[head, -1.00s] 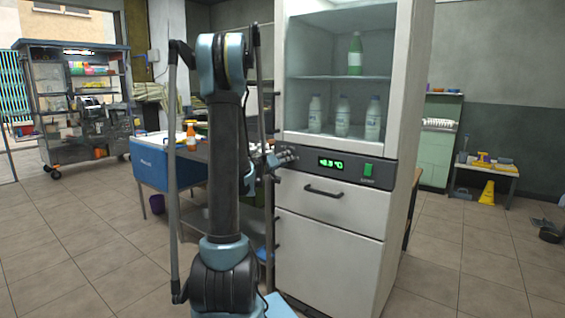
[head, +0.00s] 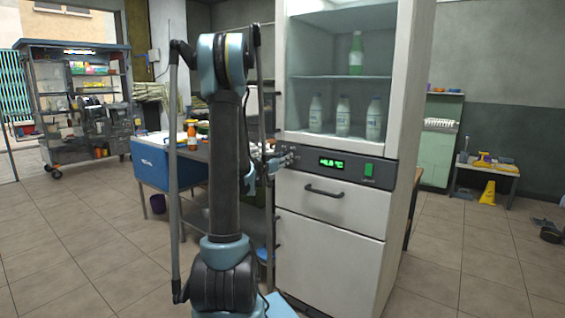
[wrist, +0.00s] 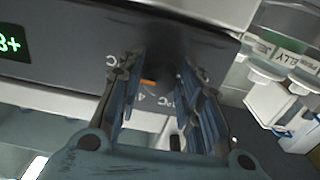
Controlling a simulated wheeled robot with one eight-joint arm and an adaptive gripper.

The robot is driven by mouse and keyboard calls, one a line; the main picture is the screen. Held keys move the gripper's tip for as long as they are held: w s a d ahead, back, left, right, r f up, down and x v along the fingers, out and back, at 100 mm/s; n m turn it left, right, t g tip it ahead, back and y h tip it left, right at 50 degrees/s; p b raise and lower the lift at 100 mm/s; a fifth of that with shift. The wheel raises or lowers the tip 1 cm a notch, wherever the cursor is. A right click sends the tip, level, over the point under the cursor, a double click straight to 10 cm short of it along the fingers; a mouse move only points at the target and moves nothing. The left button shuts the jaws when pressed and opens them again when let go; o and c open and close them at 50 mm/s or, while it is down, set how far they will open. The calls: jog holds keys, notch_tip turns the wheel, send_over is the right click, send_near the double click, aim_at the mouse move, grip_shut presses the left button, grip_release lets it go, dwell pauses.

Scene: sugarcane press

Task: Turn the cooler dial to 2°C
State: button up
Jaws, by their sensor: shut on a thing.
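The cooler (head: 330,240) is a tall white cabinet with a glass front above a dark control panel (head: 300,180). Its green display (head: 332,163) is lit, but the digits are hard to read; part of it shows in the wrist view (wrist: 12,42). My gripper (head: 280,159) is at the panel's left end, hiding the dial in the head view. In the wrist view, my gripper's blue fingers (wrist: 163,88) are shut on the dark dial (wrist: 160,68), which is mostly shadowed. A small orange mark (wrist: 148,82) and partial °C markings show between the fingers.
A green switch (head: 369,170) sits right of the display. A drawer handle (head: 324,192) juts out below the panel. A table with bottles and a blue cool box (head: 163,170) stand to the left. Tiled floor is open at front left and right.

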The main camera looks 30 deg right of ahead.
jog(key=shift+w, duration=0.1)
dwell(0.4)
jog(key=o, duration=1)
jog(key=v, duration=1.2)
jog(key=shift+f, duration=0.15)
